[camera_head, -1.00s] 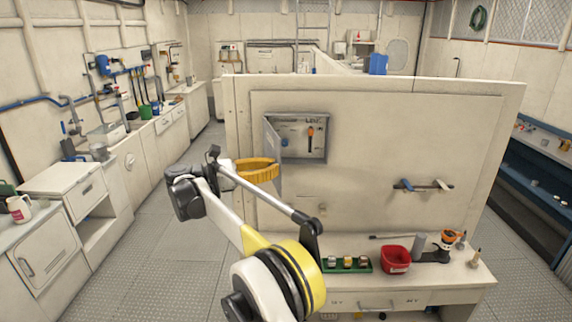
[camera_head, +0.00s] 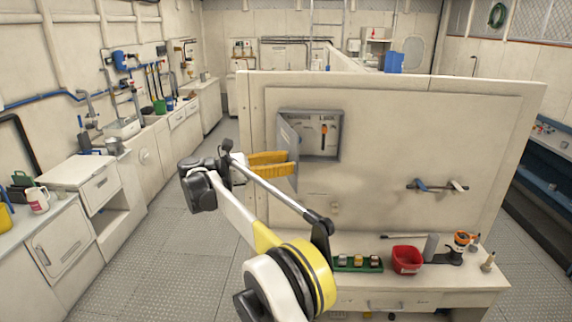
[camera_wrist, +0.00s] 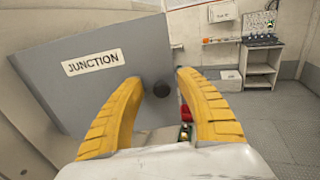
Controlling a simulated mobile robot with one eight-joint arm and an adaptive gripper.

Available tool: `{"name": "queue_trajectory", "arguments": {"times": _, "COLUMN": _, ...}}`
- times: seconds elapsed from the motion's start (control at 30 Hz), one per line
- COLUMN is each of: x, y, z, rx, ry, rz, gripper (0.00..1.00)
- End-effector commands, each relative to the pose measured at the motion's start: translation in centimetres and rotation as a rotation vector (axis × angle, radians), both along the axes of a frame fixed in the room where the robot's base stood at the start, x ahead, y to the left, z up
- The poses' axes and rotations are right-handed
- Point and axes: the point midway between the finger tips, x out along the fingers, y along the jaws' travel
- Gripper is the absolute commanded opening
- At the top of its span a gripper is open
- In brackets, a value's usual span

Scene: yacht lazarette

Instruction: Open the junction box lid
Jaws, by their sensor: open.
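The junction box (camera_head: 324,156) is a grey box on the upright panel, and its inside with an orange-handled switch shows. Its grey lid (camera_head: 288,146) is swung out on the left side of the box. In the wrist view the lid (camera_wrist: 95,95) carries a "JUNCTION" label (camera_wrist: 93,62) and a dark round knob (camera_wrist: 161,89). My gripper (camera_head: 292,163) has yellow fingers and is open. The fingers (camera_wrist: 168,82) stand on either side of the knob in the wrist view; I cannot tell whether they touch it or the lid.
Below the panel, a worktop (camera_head: 400,282) holds a red bin (camera_head: 407,260), a green tray (camera_head: 357,264) and several tools. Cabinets (camera_head: 100,190) line the left wall, with clear floor between.

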Motion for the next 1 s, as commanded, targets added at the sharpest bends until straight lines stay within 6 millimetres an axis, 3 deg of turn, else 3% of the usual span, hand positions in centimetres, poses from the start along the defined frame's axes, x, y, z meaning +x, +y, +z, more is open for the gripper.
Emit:
{"name": "queue_trajectory", "arguments": {"times": 0.4, "x": 0.0, "y": 0.0, "z": 7.8, "rx": 0.0, "ry": -0.001, "rz": 0.0, "gripper": 0.42}}
{"name": "queue_trajectory", "arguments": {"times": 0.6, "x": -0.1, "y": 0.0, "z": 9.5, "rx": -0.001, "ry": -0.001, "rz": 0.0, "gripper": 0.42}}
{"name": "queue_trajectory", "arguments": {"times": 0.87, "x": -0.1, "y": 0.0, "z": 9.7, "rx": -0.001, "ry": -0.001, "rz": 0.0, "gripper": 0.42}}
{"name": "queue_trajectory", "arguments": {"times": 0.9, "x": -0.1, "y": 0.0, "z": 9.7, "rx": -0.001, "ry": -0.001, "rz": 0.0, "gripper": 0.41}}
{"name": "queue_trajectory", "arguments": {"times": 1.0, "x": -0.1, "y": 0.0, "z": 9.7, "rx": 0.0, "ry": -0.001, "rz": 0.0, "gripper": 0.1}}
